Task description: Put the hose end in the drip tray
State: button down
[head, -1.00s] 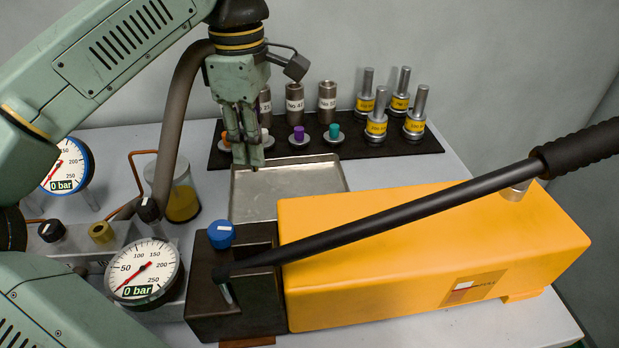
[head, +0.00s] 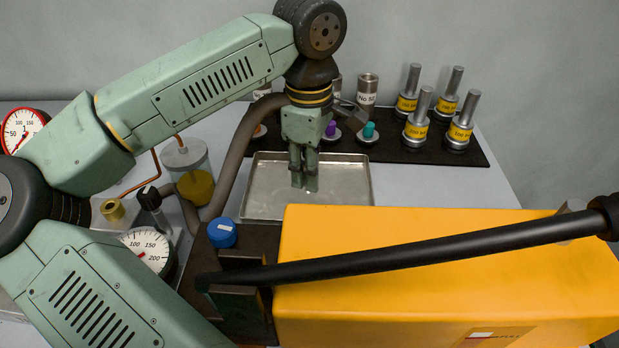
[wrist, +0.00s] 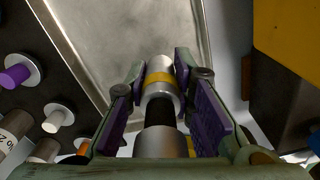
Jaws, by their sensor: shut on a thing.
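The drip tray (head: 340,188) is a shallow, empty metal pan behind the yellow pump body. It also shows in the wrist view (wrist: 125,32). My gripper (head: 304,186) points down over the tray's middle in the head view. In the wrist view my gripper (wrist: 160,78) is shut on the hose end (wrist: 160,92), a silver fitting with a yellow band between purple pads. The brown-grey hose (head: 232,165) curves up from the left to behind my wrist. The fingers hide the hose end in the head view. I cannot tell whether it touches the tray.
The yellow pump body (head: 430,270) with its long black lever (head: 430,248) stands in front of the tray. A black mat (head: 400,152) with fittings and pins lies behind it. A jar of yellow liquid (head: 197,185) and a gauge (head: 147,250) stand left.

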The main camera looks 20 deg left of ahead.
jog(key=shift+f, duration=1.6)
jog(key=shift+f, duration=0.2)
jog(key=c, duration=1.4)
grip_release()
notch_tip(320, 180, up, 12)
jog(key=shift+r+b, duration=0.25)
jog(key=shift+b, duration=0.3)
